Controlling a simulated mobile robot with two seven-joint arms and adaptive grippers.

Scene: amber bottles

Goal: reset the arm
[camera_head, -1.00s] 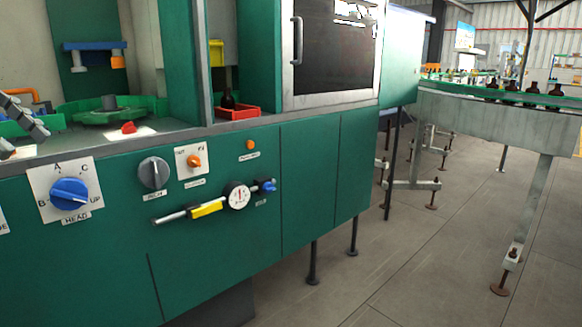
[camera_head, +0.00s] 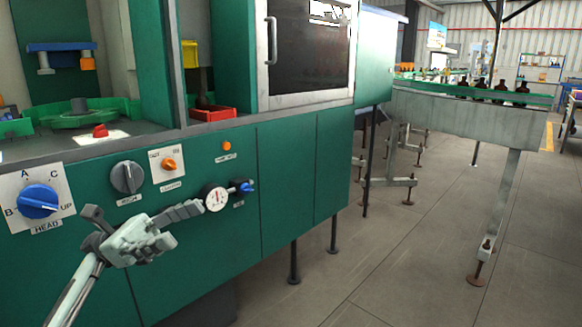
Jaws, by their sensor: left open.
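My left gripper (camera_head: 180,226) is in front of the green machine's front panel, its arm coming up from the bottom left. It is open and I see nothing between its fingers. My right gripper is not in view.
The panel carries a blue knob (camera_head: 38,201), a grey knob (camera_head: 127,177) and an orange button (camera_head: 168,164). A red tray (camera_head: 213,114) sits on the machine's ledge. A conveyor (camera_head: 470,108) with amber bottles stands at right. The floor in front is clear.

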